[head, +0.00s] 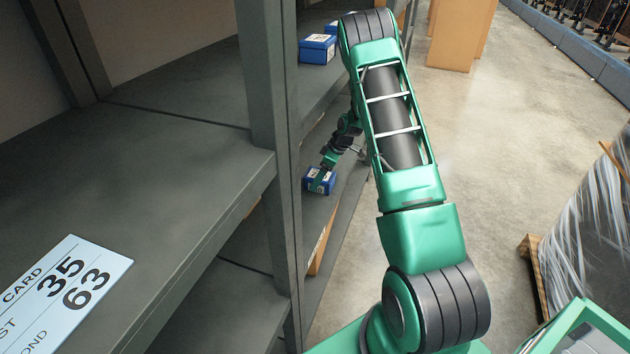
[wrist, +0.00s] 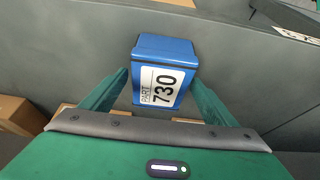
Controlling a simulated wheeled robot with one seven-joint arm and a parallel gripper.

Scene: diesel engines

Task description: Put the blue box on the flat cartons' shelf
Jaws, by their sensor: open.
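A blue box (wrist: 165,50) with a white label reading PART 730 sits on a grey shelf in the wrist view. My gripper (wrist: 160,76) is open, with one green finger on each side of the box; I cannot tell whether they touch it. In the head view the same blue box (head: 312,186) is on a middle shelf, with my gripper (head: 323,174) at it, partly covering it. Brown cartons (wrist: 16,115) show lower down at the left of the wrist view. A brown carton edge (head: 321,243) shows below the box's shelf in the head view.
Other blue boxes (head: 317,48) stand on the shelf above. A grey rack upright (head: 268,90) and empty shelves (head: 190,140) are at the left. A wrapped pallet load (head: 590,215) stands at the right. The concrete floor (head: 480,130) between is clear.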

